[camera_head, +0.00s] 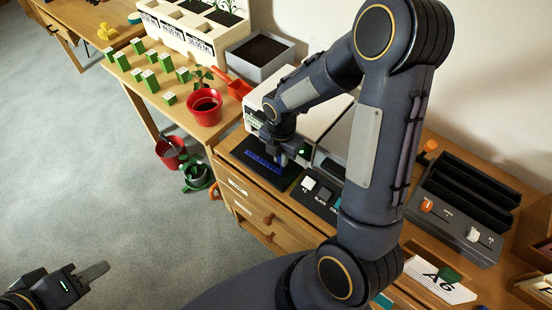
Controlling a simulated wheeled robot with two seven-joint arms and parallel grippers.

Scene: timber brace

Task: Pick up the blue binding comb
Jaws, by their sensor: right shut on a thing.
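The blue binding comb (263,161) is a short ridged strip on or just above a dark flat pad (247,155) on the wooden desk. My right gripper (282,162) points down at the comb's right end and is shut on it. The fingertips are small and partly hidden, and I cannot tell whether the comb is clear of the pad. My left gripper (92,274) is at the bottom left over the floor, far from the comb. It holds nothing that I can see, and its finger gap cannot be made out.
A black panel with switches (318,194) lies right of the pad, and a pale machine (322,112) stands behind. A red pot (205,107) with a plant and several green blocks (150,80) stand farther left. My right arm hides part of the desk.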

